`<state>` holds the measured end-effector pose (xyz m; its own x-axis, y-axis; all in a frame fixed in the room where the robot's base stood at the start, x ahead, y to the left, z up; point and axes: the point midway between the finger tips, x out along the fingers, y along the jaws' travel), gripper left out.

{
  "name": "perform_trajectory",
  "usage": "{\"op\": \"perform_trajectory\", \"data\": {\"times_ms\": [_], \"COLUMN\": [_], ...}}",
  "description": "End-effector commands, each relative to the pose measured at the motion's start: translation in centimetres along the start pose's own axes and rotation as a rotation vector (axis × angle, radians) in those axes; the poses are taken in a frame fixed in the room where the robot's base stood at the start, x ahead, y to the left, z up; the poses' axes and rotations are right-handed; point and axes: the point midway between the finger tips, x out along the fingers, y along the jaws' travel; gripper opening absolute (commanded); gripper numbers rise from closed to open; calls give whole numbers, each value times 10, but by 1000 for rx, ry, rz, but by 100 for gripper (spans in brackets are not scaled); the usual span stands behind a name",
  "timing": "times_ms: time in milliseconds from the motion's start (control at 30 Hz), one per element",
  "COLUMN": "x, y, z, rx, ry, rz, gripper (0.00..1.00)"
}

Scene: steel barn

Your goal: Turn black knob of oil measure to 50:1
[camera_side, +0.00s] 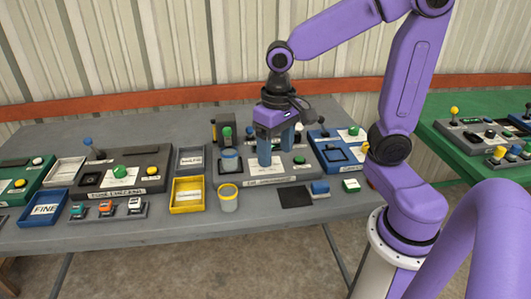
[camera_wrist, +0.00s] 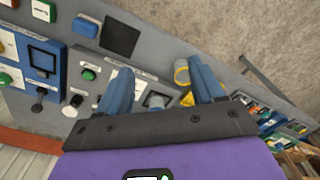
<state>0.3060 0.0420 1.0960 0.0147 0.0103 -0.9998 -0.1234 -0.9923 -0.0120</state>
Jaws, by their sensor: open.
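The wrist view shows a small black knob (camera_wrist: 77,100) on a pale plate, on a grey panel (camera_wrist: 98,60), beside a green button (camera_wrist: 88,74). I take it for the oil measure's knob; its scale and setting are too small to read. In the side view the grey panel (camera_side: 290,176) with a front label lies under my gripper (camera_side: 277,156), and its green button (camera_side: 299,160) shows right of the fingers. I cannot make out the knob there. My gripper, also in the wrist view (camera_wrist: 161,66), is open, its blue fingers apart, with the knob outside them.
A yellow-rimmed cup (camera_side: 228,198) and yellow tray (camera_side: 187,195) stand nearer the front. A blue panel (camera_side: 338,150) is at right. A black mat (camera_side: 295,196) lies in front.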

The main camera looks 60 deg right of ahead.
Motion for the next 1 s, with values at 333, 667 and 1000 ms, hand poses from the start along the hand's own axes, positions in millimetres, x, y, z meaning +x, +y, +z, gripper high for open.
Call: {"op": "perform_trajectory", "data": {"times_ms": [333, 667, 1000], "x": [-9, -14, -10], "y": [45, 112, 135], "z": [-89, -143, -154], "rx": [785, 1447, 1648], "ry": [-2, -2, -2], "rz": [11, 19, 22], "gripper": [67, 67, 67]}}
